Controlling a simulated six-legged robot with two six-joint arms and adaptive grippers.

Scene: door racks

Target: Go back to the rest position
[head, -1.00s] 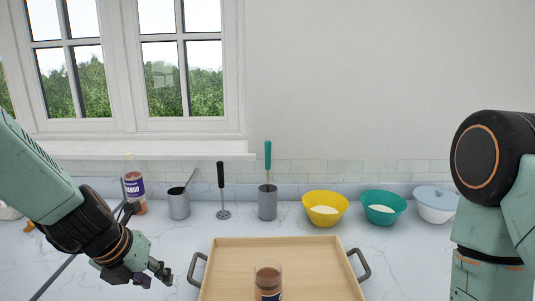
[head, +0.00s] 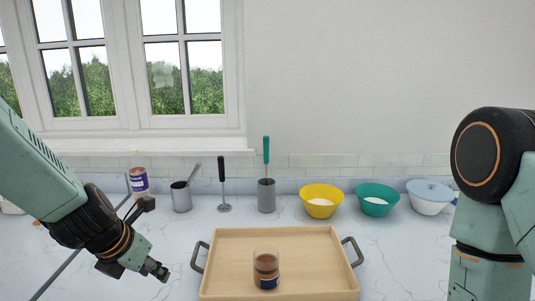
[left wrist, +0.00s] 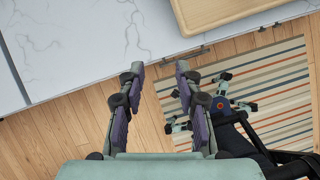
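My left gripper (head: 158,270) is empty over the counter, left of the wooden tray. In the left wrist view its two fingers stand apart with nothing between them (left wrist: 160,78), above the counter's edge and the floor. My right gripper is out of view; only my right arm shows at the right edge of the head view.
The wooden tray (head: 225,252) holds a jar with brown contents (head: 266,268). A striped rug (left wrist: 277,75) lies below.

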